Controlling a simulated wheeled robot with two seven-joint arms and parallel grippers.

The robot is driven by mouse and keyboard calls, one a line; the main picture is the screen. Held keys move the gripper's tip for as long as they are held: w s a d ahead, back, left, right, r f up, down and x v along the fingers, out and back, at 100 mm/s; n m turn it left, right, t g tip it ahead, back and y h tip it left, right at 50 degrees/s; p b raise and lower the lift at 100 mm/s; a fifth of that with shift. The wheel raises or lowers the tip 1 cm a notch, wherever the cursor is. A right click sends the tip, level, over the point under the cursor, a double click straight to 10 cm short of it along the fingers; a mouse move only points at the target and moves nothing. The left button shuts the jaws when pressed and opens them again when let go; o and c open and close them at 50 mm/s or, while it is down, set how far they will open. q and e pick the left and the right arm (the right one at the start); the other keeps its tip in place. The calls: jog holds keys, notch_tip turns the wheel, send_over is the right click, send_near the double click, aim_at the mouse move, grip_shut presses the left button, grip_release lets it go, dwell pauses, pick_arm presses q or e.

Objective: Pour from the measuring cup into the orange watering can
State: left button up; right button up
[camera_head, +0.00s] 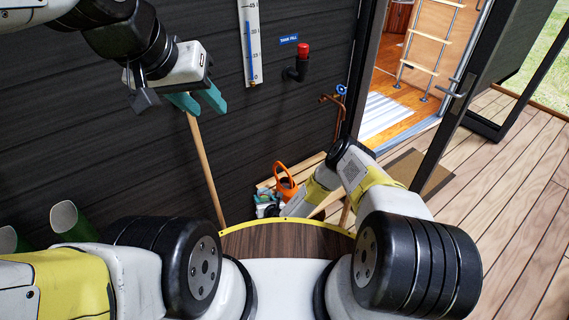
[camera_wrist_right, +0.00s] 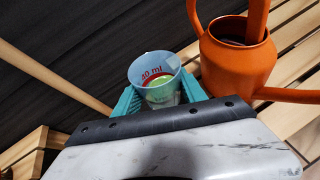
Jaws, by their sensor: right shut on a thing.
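The measuring cup (camera_wrist_right: 155,70) is clear and bluish with red "40 ml" lettering, and a pale green-yellow content shows in it. My right gripper (camera_wrist_right: 158,94) is shut on it, with a teal finger on each side. The orange watering can (camera_wrist_right: 238,62) stands just right of the cup on a slatted wooden surface, its opening facing up. The can also shows in the head view (camera_head: 286,186), beside my right gripper (camera_head: 266,200), where the cup is hard to make out. My left gripper (camera_head: 199,100) is open and empty, high by the dark wall.
A wooden pole (camera_head: 206,172) leans against the dark wall. A red-topped black pipe (camera_head: 300,65), a gauge (camera_head: 252,45) and a copper tap (camera_head: 335,98) are on the wall. Green tubes (camera_head: 68,220) stand lower left. The open doorway and bare deck (camera_head: 500,180) lie to the right.

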aim_at(269, 193)
jog(key=shift+w+d+r+m+g+y, duration=0.45)
jog(key=shift+w+d+m+g+y, duration=0.05)
jog(key=shift+w+m+g, duration=0.1)
jog(key=shift+w+d+r+m, duration=0.25)
jog(key=shift+w+d+m, duration=0.15)
jog(key=shift+d, duration=0.2)
jog(key=shift+w+d+r+m+g+y, duration=0.3)
jog(key=shift+r+m+g+y, duration=0.15)
jog(key=shift+m+g+y, duration=0.2)
jog(key=shift+w+d+r+m+g+y, duration=0.15)
jog(key=shift+d+r+m+g+y, duration=0.1)
jog(key=shift+r+m+g+y, duration=0.4)
jog(key=shift+d+r+m+g+y+p, duration=0.1)
jog(key=shift+r+m+g+y+p, duration=0.2)
jog(key=shift+m+y, duration=0.45)
jog(key=shift+w+d+r+m+g+y, duration=0.15)
jog(key=shift+r+m+g+y, duration=0.2)
jog(key=shift+m+g+y, duration=0.15)
jog(key=shift+w+d+r+m+y, duration=0.25)
jog(key=shift+w+d+m+y, duration=0.15)
jog(key=shift+d+m, duration=0.1)
jog(key=shift+w+d+r+m+y+p, duration=0.15)
jog(key=shift+r+m+y+p, duration=0.15)
jog(key=shift+m+y, duration=0.3)
